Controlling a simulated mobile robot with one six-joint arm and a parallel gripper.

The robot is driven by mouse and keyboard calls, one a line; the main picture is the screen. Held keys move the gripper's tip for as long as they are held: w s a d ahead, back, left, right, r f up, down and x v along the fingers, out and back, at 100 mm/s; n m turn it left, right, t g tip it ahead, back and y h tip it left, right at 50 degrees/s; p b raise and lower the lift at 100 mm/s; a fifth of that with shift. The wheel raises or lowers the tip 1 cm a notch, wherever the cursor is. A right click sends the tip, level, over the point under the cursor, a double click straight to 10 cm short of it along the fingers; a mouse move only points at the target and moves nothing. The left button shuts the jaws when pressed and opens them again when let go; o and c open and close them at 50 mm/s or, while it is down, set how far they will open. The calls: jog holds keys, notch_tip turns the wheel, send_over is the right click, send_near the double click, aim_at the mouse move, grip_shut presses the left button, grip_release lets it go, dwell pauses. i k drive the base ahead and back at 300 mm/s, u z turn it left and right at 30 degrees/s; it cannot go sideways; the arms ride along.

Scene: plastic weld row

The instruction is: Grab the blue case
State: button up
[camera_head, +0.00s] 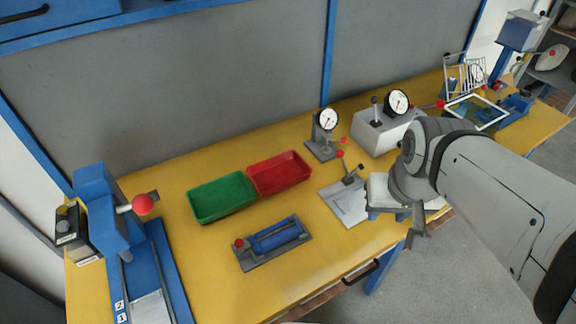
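I cannot tell for certain which object is the blue case. A large blue box-like body (72,12) with a dark handle-like bar is cut off at the top left. A blue cylinder-shaped part (276,238) lies in a grey fixture with a red knob on the table. A small blue item (516,104) sits at the table's far right. My gripper (416,228) hangs by the table's front edge, right of these centre items and apart from the fixture. It is small and partly hidden by my wrist, so its opening is unclear.
The yellow table (330,245) carries a green bin (222,197), a red bin (280,173), a grey lever press (347,195) and gauges (327,120). A blue press (105,215) with a red ball stands at the left.

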aim_at(272, 238)
jog(key=z, duration=0.15)
jog(key=k, duration=1.1)
jog(key=u, duration=0.6)
jog(key=i, duration=1)
jog(key=u, duration=0.05)
